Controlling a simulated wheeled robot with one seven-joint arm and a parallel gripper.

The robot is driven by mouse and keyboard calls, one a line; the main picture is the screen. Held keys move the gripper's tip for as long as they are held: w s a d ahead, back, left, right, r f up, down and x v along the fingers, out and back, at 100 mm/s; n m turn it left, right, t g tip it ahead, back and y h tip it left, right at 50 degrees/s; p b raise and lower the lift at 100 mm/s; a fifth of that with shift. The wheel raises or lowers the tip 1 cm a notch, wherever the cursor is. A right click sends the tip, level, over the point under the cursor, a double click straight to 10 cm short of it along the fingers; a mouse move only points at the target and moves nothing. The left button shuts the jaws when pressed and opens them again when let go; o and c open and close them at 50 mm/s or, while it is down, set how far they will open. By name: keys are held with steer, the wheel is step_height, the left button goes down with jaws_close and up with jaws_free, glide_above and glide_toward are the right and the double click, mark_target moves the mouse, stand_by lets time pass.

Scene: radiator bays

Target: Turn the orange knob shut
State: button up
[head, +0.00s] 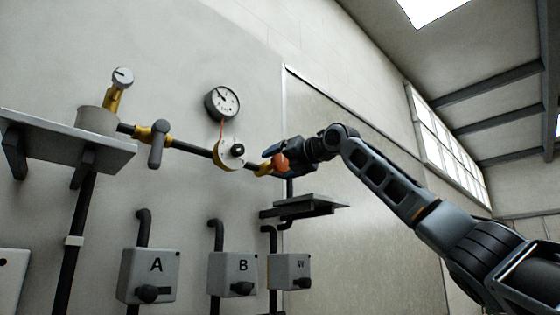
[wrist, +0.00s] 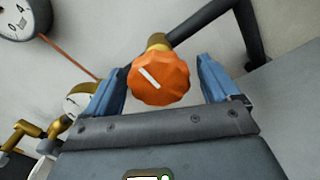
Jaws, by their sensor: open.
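The orange knob (wrist: 160,78) is faceted, with a white line on its face, and sits on a brass fitting on the dark pipe. In the wrist view it lies between the two blue fingers of my gripper (wrist: 165,82), with a gap on the right and a narrower one on the left. My gripper is open. In the head view the knob (head: 281,163) is partly hidden by my gripper (head: 274,158), which reaches it from the right. I cannot tell whether a finger touches it.
A small dark shelf (head: 305,206) is just below. Boxes A (head: 150,275) and B (head: 233,274) hang lower. A grey lever (head: 157,145) is farther left.

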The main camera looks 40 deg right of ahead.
steer(key=shift+w, duration=0.15)
steer(key=shift+c, duration=0.3)
steer(key=c, duration=1)
steer(key=shift+o, duration=0.2)
